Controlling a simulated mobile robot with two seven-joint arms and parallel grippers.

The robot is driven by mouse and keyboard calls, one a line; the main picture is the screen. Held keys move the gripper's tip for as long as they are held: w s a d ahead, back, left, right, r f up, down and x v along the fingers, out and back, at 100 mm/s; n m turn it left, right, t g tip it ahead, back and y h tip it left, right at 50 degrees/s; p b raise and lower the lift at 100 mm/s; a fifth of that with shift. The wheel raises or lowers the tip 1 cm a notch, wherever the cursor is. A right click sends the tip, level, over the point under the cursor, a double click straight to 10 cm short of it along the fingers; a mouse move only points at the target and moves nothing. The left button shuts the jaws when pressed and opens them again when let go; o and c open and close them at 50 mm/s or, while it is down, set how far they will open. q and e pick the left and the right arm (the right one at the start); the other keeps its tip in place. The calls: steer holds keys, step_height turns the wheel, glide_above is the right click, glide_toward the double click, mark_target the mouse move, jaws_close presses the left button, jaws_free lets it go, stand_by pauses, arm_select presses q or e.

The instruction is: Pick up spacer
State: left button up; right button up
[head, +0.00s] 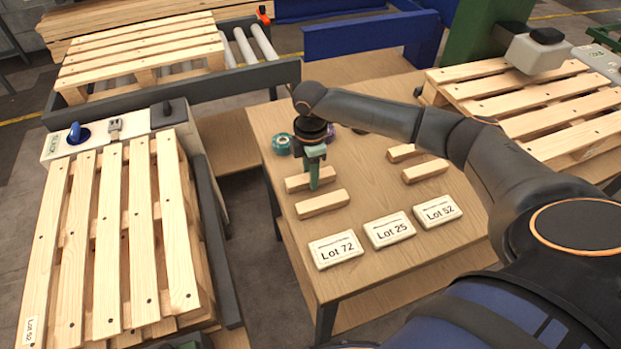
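Two wooden spacers lie side by side on the table's left part: the far spacer (296,184) and the near spacer (322,203). Two more lie to the right, the far one (402,153) and the near one (425,170). My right gripper (314,181) points down at the far left spacer. One green finger shows in front of that spacer's near side; the other finger is hidden, so I cannot tell whether they grip it. The spacer appears to rest on the table. A green and dark piece at the bottom edge may be my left gripper (186,345).
The wooden table (375,205) carries three lot plates along its near edge: Lot 72 (336,250), Lot 25 (390,229) and Lot 52 (438,211). A teal roll (281,144) stands behind the gripper. Pallets flank the table at left (112,235) and right (520,97).

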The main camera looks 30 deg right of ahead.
jaws_close()
steer(key=shift+r, duration=0.1)
